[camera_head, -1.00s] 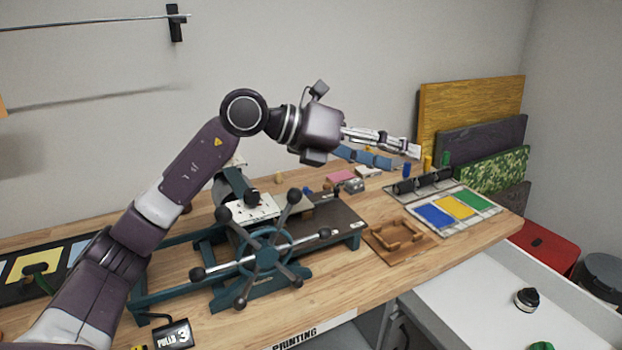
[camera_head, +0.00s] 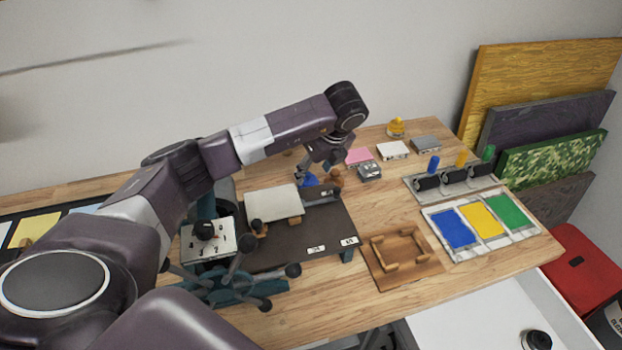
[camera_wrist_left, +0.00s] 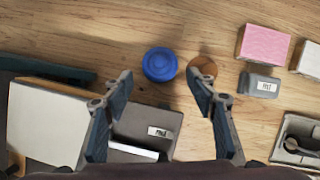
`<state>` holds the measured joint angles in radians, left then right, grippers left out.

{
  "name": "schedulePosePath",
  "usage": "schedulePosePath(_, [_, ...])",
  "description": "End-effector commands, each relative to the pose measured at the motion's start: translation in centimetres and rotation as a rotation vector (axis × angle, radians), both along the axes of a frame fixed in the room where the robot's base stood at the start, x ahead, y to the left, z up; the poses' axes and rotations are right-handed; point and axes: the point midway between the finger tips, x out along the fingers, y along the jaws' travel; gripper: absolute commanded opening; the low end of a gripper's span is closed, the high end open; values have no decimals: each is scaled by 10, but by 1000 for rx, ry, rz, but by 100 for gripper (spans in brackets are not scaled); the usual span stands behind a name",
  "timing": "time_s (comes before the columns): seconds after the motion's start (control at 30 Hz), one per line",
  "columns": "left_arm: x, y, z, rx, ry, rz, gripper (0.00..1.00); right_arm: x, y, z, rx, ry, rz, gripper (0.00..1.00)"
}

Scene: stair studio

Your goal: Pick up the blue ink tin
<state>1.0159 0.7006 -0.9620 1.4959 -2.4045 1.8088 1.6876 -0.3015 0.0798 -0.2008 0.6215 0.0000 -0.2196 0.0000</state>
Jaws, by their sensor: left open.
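The blue ink tin (camera_wrist_left: 160,64) is a round blue tin on the wooden table. In the wrist view it lies just ahead of and between the two fingertips of my left gripper (camera_wrist_left: 160,77), which is open and empty. In the head view my left gripper (camera_head: 316,174) points down behind the press bed. It partly hides the blue tin (camera_head: 310,180) there. My right gripper is not in view.
A brown round object (camera_wrist_left: 202,68) stands close to the tin, near the right finger. A pink block (camera_wrist_left: 264,44) and a grey box (camera_wrist_left: 259,84) lie farther right. The dark press bed (camera_head: 331,222) is in front.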

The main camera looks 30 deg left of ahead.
Motion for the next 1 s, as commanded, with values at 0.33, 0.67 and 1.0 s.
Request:
schedulePosePath(0.33, [4,12,-34,5,8,6,52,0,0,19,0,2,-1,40])
schedulePosePath(0.67, [11,22,-71,3,6,4,52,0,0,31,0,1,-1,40])
schedulePosePath(1.0, [11,23,-72,3,3,3,41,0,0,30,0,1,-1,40])
